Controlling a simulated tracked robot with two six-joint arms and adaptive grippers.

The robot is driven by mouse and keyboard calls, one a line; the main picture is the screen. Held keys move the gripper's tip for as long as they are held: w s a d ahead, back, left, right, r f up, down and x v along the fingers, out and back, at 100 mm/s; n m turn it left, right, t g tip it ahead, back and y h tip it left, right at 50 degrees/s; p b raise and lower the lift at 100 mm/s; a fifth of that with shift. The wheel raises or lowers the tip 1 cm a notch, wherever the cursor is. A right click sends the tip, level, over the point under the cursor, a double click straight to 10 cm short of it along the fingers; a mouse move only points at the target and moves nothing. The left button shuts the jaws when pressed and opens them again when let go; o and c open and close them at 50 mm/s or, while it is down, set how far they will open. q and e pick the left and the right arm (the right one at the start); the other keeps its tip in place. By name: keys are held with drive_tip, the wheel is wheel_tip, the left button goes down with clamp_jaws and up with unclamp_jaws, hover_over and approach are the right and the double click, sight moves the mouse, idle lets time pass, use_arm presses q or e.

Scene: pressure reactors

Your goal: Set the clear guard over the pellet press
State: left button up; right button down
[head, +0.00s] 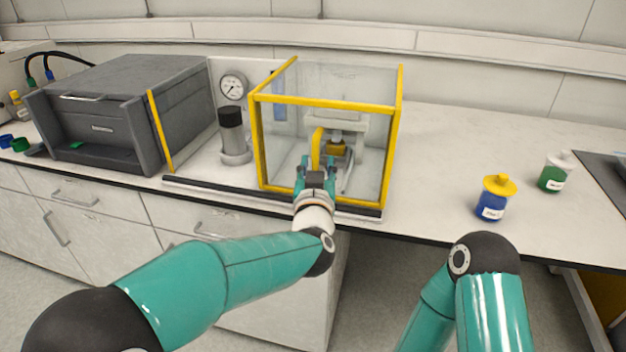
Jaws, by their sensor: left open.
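The clear guard (398,130) is a see-through box with a yellow frame, upright on the bench in the head view. The pellet press (347,125) shows through its panels and appears to be inside it. A yellow upright bar (317,145), perhaps the guard's handle, stands at the front. My left gripper (318,168) is open at the guard's front, with its fingers just below and around the bar's lower end. I cannot tell whether they touch it. The gripper hides part of the guard's lower front. My right gripper is out of view; only its arm shows.
A dark rail (225,192) runs along the bench front. A grey cylinder (234,138), a gauge (233,88) and a grey oven-like box (105,110) stand left. A blue jar (492,204) and green jar (553,178) stand right. The bench between guard and jars is clear.

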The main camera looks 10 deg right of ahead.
use_arm(q)
drive_tip(key=v, duration=1.1)
drive_tip(key=shift+s, duration=0.3)
drive_tip(key=shift+a, duration=0.1)
